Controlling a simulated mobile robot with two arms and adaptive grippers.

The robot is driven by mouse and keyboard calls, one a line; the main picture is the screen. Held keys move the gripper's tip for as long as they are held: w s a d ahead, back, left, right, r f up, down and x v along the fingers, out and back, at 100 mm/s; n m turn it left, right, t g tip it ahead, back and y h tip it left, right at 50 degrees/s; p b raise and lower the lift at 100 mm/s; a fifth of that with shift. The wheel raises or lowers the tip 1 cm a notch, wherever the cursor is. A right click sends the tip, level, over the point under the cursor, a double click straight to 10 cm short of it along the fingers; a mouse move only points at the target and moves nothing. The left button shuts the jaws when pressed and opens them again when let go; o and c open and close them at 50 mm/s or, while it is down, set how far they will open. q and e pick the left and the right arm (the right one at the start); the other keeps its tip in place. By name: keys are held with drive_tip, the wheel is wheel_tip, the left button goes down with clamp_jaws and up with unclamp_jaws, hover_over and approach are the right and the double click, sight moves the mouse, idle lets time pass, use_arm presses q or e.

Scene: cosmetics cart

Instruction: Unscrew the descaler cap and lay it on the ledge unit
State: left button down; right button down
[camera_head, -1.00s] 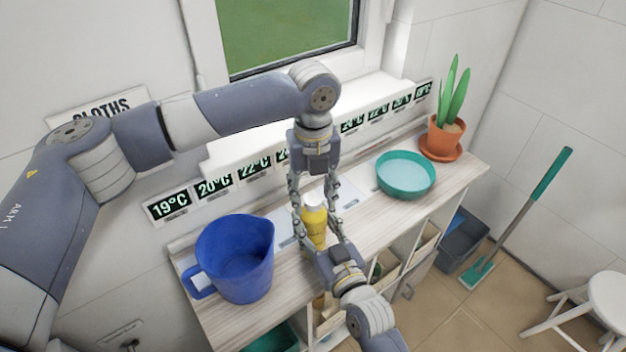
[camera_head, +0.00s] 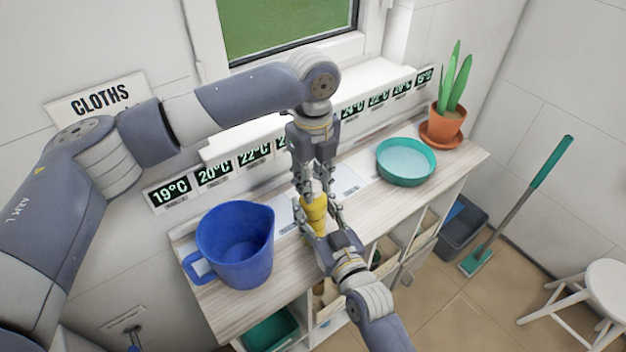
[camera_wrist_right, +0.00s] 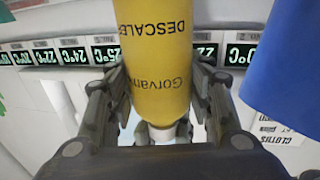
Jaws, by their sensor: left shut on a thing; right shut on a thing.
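The yellow descaler bottle (camera_head: 316,214) is in my right gripper (camera_head: 319,222), over the middle of the wooden-topped unit (camera_head: 358,222). The right wrist view shows the bottle's lettered yellow side (camera_wrist_right: 160,55) between the fingers (camera_wrist_right: 160,112). A white neck or cap part (camera_wrist_right: 175,130) shows at the bottle's end there. My left gripper (camera_head: 312,186) comes down from above and is shut on the cap, which its fingers mostly hide in the head view. Whether the bottle's base touches the top is hidden.
A blue jug (camera_head: 240,248) stands left of the grippers. A teal bowl (camera_head: 405,163) and a potted plant (camera_head: 447,125) stand to the right. A white ledge (camera_head: 262,128) with temperature displays runs behind. The wooden top between jug and bowl is largely clear.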

use_arm(q)
drive_tip(key=n, duration=0.3)
drive_tip(key=shift+n, duration=0.4)
drive_tip(key=n, duration=0.3)
drive_tip(key=shift+n, duration=0.4)
drive_tip(key=n, duration=0.3)
drive_tip(key=shift+d+n, duration=0.1)
drive_tip(key=shift+n, duration=0.3)
drive_tip(key=n, duration=0.3)
drive_tip(key=shift+n, duration=0.3)
drive_tip(key=n, duration=0.3)
drive_tip(key=shift+n, duration=0.4)
drive_tip(key=n, duration=0.7)
drive_tip(key=shift+r+n, duration=0.1)
drive_tip(key=shift+n, duration=0.3)
drive_tip(key=n, duration=0.5)
drive_tip(key=shift+w, duration=0.1)
drive_tip(key=shift+r, duration=0.2)
